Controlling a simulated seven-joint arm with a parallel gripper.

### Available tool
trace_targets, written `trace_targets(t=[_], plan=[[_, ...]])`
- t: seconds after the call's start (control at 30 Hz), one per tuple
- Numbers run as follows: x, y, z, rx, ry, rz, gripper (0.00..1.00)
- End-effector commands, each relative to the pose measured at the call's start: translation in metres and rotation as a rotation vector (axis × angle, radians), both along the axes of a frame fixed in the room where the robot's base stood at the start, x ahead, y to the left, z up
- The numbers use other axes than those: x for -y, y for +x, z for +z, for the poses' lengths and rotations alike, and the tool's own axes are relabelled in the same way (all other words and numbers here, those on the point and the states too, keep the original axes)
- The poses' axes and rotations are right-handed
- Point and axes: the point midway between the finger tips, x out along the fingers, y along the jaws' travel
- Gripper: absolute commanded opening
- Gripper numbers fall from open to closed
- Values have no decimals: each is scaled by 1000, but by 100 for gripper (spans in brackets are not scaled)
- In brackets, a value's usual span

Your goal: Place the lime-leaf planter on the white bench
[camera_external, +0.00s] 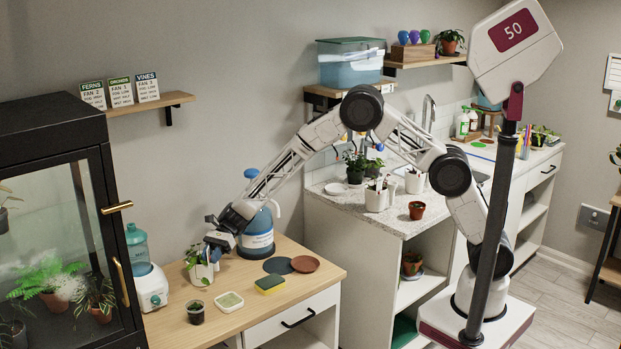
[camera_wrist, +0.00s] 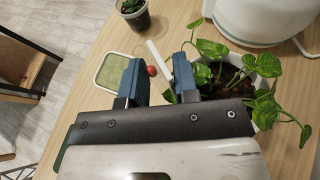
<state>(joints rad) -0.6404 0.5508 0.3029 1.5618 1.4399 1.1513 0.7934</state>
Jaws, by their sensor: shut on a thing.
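The lime-leaf planter, a white pot with trailing green leaves (camera_external: 201,273), is at the left part of the wood-topped table. My gripper (camera_external: 209,257) reaches down over it and is shut on its rim. I cannot tell whether the pot touches the table. In the wrist view, its leaves and dark soil (camera_wrist: 210,48) show to the right of my gripper (camera_wrist: 158,78), and a thin white strip and a small red ball show between the fingers. Leaves and fingers hide much of the pot. The white bench (camera_external: 338,206) has a speckled top and stands behind and right of the table.
Near the planter are a small dark pot (camera_external: 195,312), a green-filled tray (camera_external: 229,301), a sponge (camera_external: 270,284) and a blue-and-white canister (camera_external: 257,240).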

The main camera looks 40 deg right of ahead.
Motion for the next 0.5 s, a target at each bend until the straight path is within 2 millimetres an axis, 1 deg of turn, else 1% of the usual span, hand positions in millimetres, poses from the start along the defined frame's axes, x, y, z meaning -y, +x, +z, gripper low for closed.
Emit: trace_targets(t=[0.1,0.13,0.3,0.33,0.5], plan=[[0,0,-2,1,0,0,0],[0,0,-2,0,0,0,31],[0,0,-2,0,0,0,57],[0,0,-2,0,0,0,59],[0,0,-2,0,0,0,59]])
